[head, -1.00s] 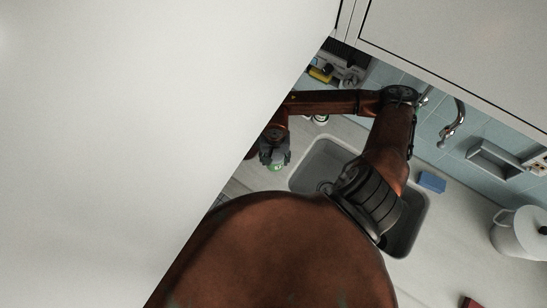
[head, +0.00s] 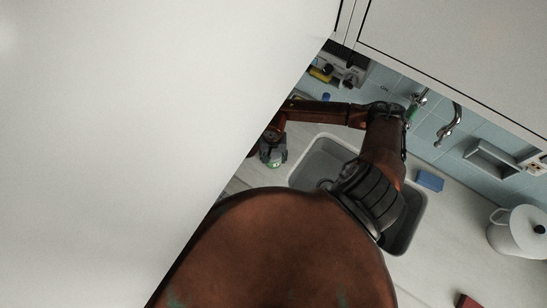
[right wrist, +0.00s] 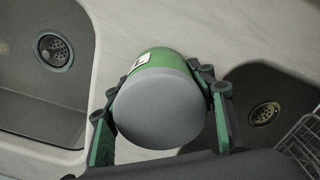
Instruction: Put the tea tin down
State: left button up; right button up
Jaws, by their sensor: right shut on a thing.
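The tea tin (right wrist: 165,97) is green with a grey round end and a small white label, seen end-on in the right wrist view. My right gripper (right wrist: 155,82) is shut on it, with one finger on each side. In the head view my right gripper (head: 272,152) hangs left of the sink, and a bit of the green tin (head: 273,163) shows below it. The tin is over the pale counter (right wrist: 150,25) between two basins. I cannot tell whether it touches the counter. My left gripper is not in view.
A sink basin (head: 322,152) lies right of the gripper. The wrist view shows a left basin (right wrist: 25,105) and a right basin (right wrist: 275,85) with a wire rack (right wrist: 305,140). A large white surface (head: 120,120) blocks the left.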

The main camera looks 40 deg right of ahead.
jog(key=shift+f, duration=0.2)
jog(key=o, duration=1.3)
jog(key=shift+r, duration=0.1)
jog(key=shift+r, duration=0.1)
